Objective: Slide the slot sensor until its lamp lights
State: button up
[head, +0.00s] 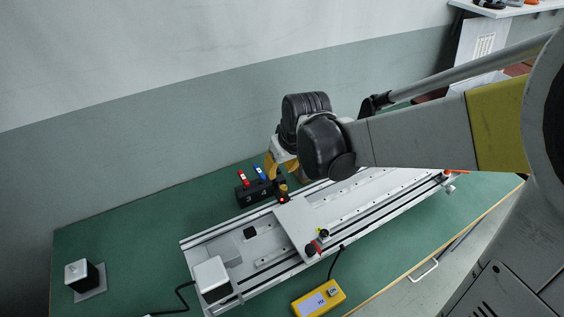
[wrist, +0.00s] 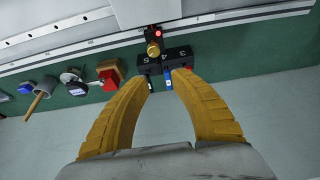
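The slot sensor (wrist: 154,38) is a small black block at the rail's edge, with a brass knob and a red lamp that looks bright. In the head view the sensor (head: 282,194) sits at the far edge of the gantry, its lamp also showing red. My gripper (wrist: 163,77) has its yellow fingers apart, with nothing held between them. Its tips are below the knob in the wrist view, apart from it, over the numbered black block. In the head view my gripper (head: 281,165) is above and close to the sensor, partly hidden by my wrist.
The numbered black block (head: 252,193) holds red and blue pieces beside the sensor. The gantry (head: 340,205) fills the middle of the green bench. A yellow box (head: 318,300) lies in front. A red-and-wood piece and other tools (wrist: 108,75) show in the wrist view.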

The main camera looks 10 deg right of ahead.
aim_at(283, 189)
jog(key=shift+v, duration=1.65)
jog(key=shift+d, duration=0.1)
jog(key=s+d+r+m+t, duration=0.1)
jog(key=s+d+r, duration=0.1)
jog(key=s, duration=0.6)
jog(key=s+d+r+m+t+h, duration=0.1)
jog(key=s+d+r+m+t, duration=0.1)
jog(key=s+d, duration=0.2)
jog(key=s, duration=0.3)
jog(key=shift+s+d+r, duration=0.2)
jog(key=shift+s+r, duration=0.15)
jog(key=shift+r, duration=0.05)
